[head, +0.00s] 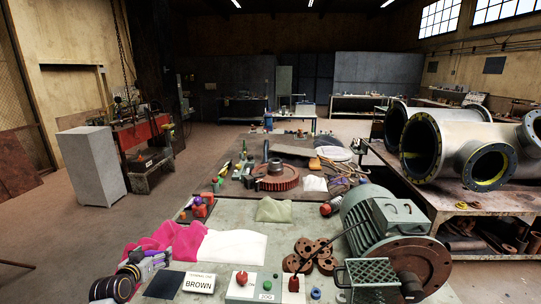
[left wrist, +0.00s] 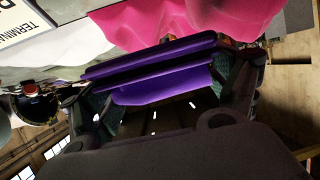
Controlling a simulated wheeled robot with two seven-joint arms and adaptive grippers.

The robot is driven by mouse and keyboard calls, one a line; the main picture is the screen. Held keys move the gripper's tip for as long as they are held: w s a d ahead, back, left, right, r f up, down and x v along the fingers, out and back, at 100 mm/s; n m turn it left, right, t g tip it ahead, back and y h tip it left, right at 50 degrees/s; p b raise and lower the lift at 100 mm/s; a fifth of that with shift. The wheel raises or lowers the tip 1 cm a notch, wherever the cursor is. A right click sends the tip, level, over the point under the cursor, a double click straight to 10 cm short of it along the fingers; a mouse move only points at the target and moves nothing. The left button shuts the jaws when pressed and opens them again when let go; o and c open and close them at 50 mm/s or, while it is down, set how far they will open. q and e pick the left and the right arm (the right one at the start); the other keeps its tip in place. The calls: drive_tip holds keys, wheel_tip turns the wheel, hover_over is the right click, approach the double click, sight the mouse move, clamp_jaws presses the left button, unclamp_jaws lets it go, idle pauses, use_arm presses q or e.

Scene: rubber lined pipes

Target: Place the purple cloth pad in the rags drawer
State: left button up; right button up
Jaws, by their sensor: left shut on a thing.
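My left gripper (head: 158,258) is low at the left front of the near table in the head view, beside the pink cloth. In the left wrist view my left gripper (left wrist: 160,85) is shut on the purple cloth pad (left wrist: 160,85), which shows as folded purple layers between the fingers. In the head view the pad is too small to make out clearly at the fingertips. I cannot make out a rags drawer in either view. My right gripper is not in view.
A bright pink cloth (head: 183,240) lies next to a white cloth (head: 233,246); the pink cloth (left wrist: 190,18) is close to the gripper in the wrist view. A BROWN card (head: 199,282), dark plate (head: 164,284), rusty flanges (head: 312,255) and large motor (head: 375,220) crowd the table.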

sight(152, 252)
use_arm(q)
drive_tip(key=shift+n+y, duration=0.3)
drive_tip(key=r, duration=0.4)
drive_tip(key=shift+w+a, duration=0.15)
drive_tip(key=shift+a, duration=0.05)
drive_tip(key=r, duration=0.1)
drive_tip(key=d+r, duration=0.2)
drive_tip(key=r, duration=0.1)
drive_tip(key=shift+d, duration=0.1)
drive_tip(key=s+d+r, duration=0.1)
drive_tip(key=s+d, duration=0.3)
drive_tip(key=d, duration=0.5)
drive_tip(key=s+d+f+m+h, duration=0.1)
drive_tip(key=s+d+f, duration=0.8)
drive_tip(key=s+f, duration=0.3)
wheel_tip(152, 252, down, 2)
drive_tip(key=shift+s+f, duration=0.2)
drive_tip(key=shift+s, duration=0.2)
drive_tip(key=shift+d, duration=0.1)
